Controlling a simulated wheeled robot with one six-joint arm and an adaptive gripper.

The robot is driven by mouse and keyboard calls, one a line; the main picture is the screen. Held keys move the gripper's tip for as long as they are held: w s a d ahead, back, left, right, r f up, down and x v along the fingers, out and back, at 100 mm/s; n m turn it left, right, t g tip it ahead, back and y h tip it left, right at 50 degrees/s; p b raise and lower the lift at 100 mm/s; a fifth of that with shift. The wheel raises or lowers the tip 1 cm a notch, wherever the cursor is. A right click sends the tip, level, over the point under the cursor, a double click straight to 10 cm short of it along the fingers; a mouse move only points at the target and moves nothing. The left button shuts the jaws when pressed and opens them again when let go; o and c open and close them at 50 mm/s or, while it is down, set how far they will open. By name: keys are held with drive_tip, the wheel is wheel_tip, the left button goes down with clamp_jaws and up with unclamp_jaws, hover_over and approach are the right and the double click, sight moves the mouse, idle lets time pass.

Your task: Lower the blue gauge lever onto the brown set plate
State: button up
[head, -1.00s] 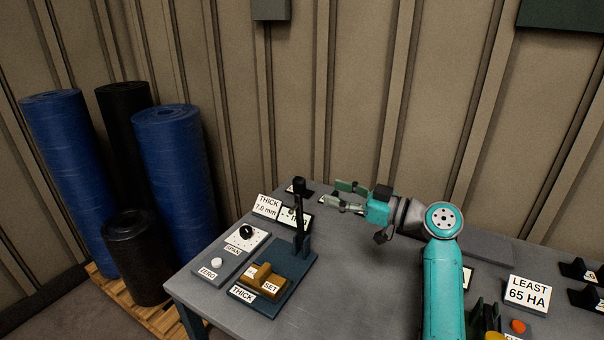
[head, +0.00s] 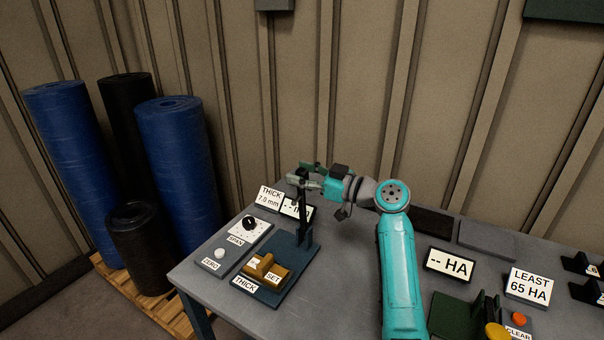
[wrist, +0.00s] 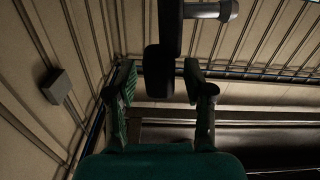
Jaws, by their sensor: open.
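The gauge lever (head: 301,212) looks dark and stands upright from the blue base (head: 308,254) of the thickness gauge in the head view. The brown set plate (head: 279,274), labelled SET, lies low on that base in front of the lever. My gripper (head: 300,177) is open at the lever's top end and partly covers it. In the wrist view, a dark bar (wrist: 168,30), which looks like the lever, comes down from the top between my open fingers (wrist: 162,82). I cannot tell whether they touch it.
A panel with a black SPAN knob (head: 249,223) and a white ZERO button (head: 219,253) sits left of the gauge. The THICK 7.0 mm sign (head: 270,197) and a partly hidden display (head: 291,208) stand behind. The HA display (head: 450,265) is at the right.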

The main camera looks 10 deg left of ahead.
clamp_jaws()
drive_tip(key=shift+s, duration=0.1)
drive_tip(key=shift+s+a+n, duration=0.2)
drive_tip(key=shift+s+n, duration=0.1)
drive_tip(key=shift+s, duration=0.2)
drive_tip(key=shift+s+a+f+n, duration=1)
drive_tip(key=shift+s+f+n, duration=1.45)
drive_tip(key=shift+s+f, duration=0.3)
drive_tip(key=shift+s+a+f+n, duration=0.95)
drive_tip(key=shift+s+f+n, duration=1.55)
drive_tip(key=shift+s+f, duration=0.25)
drive_tip(key=shift+s+a+f+n, duration=1)
drive_tip(key=shift+s+f+n, duration=1.45)
drive_tip(key=shift+s+f, duration=0.3)
drive_tip(key=shift+w+f, duration=0.1)
